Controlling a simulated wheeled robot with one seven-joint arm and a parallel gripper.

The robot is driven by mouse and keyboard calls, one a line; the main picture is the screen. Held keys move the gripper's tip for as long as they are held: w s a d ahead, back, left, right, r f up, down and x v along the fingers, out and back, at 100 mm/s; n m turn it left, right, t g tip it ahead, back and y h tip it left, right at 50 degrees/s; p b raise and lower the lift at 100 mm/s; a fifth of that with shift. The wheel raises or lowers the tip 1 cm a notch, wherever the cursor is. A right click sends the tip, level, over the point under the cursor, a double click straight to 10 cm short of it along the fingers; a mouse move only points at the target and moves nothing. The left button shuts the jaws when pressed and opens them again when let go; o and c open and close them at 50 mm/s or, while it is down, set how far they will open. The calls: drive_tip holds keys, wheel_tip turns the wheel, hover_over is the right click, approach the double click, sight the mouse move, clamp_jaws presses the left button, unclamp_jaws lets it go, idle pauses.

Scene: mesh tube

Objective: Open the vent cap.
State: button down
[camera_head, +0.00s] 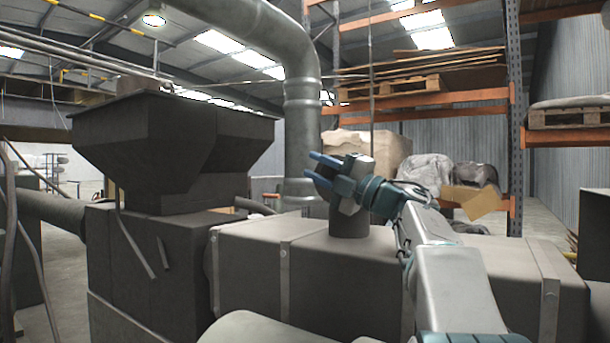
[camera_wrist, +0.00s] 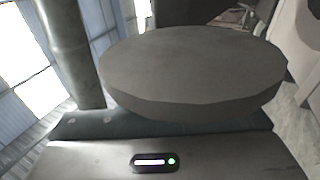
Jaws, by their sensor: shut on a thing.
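The vent cap (camera_wrist: 195,65) is a grey, round, thick disc that fills the middle of the wrist view, very close to the camera. A short upright vent pipe (camera_head: 350,226) stands on the long grey duct in the head view. My gripper (camera_head: 316,169) is at the top of this pipe, with its blue fingers pointing left and somewhat apart. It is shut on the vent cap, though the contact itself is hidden.
The long duct (camera_head: 262,262) with raised straps runs under my arm. A dark hopper (camera_head: 170,150) stands at the left. A thick vertical pipe (camera_head: 302,125) rises behind my gripper. Orange-beamed racks (camera_head: 430,103) with pallets and bags stand at the back right.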

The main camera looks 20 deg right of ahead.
sight(330, 174)
drive_tip(key=shift+f, duration=0.1)
idle(0.4)
drive_tip(key=c, duration=1.4)
unclamp_jaws()
drive_tip(key=shift+s, duration=0.1)
drive_tip(key=shift+c, duration=0.2)
drive_tip(key=b+v, duration=0.1)
drive_tip(key=v, duration=0.6)
drive_tip(key=shift+s+d+f, duration=0.1)
drive_tip(key=shift+s+d, duration=0.05)
drive_tip(key=shift+d, duration=0.1)
